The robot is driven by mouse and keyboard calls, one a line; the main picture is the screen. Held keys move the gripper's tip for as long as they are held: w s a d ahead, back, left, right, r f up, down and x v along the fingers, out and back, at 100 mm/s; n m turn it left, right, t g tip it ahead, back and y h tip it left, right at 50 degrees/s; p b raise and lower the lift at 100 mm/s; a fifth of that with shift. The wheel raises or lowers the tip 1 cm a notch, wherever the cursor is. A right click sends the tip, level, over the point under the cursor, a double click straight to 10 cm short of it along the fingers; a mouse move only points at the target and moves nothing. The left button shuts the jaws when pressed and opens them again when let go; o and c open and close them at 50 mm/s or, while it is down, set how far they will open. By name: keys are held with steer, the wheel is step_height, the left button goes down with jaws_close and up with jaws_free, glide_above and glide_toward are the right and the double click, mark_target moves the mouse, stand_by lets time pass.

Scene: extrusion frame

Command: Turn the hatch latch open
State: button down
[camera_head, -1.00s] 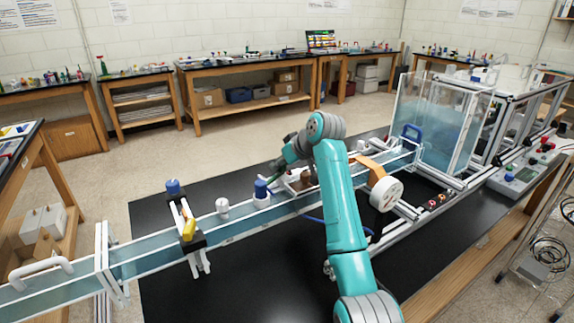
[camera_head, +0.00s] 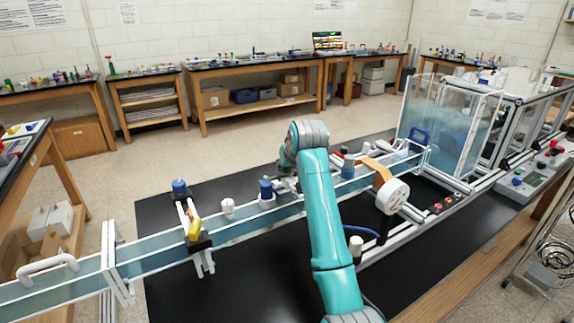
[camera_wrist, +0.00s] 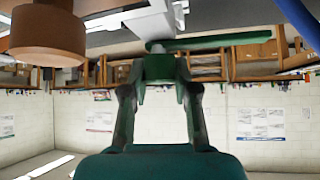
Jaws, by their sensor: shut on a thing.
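In the wrist view my gripper (camera_wrist: 160,72) is shut on a green piece at the middle, which I take to be the latch handle. A flat green bar (camera_wrist: 222,43) runs rightward just beyond the fingertips, beside a white bracket (camera_wrist: 150,20). The fingers hide where bar and held piece meet. In the head view my gripper (camera_head: 287,182) is low over the channel, just right of a blue-capped white fitting (camera_head: 266,190). My arm hides part of this spot, so the latch and hatch are not clear there.
The clear-walled channel (camera_head: 160,259) runs across the black bench. A yellow-and-black clamp (camera_head: 194,228) and a white knob (camera_head: 228,207) stand to the left. An orange bracket with a white round dial (camera_head: 392,196) is right of my arm. A brown cylinder (camera_wrist: 48,35) is close in the wrist view.

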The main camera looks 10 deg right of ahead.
steer(key=c, duration=0.9)
jaws_free()
steer(key=shift+o, duration=0.2)
steer(key=v, duration=1.2)
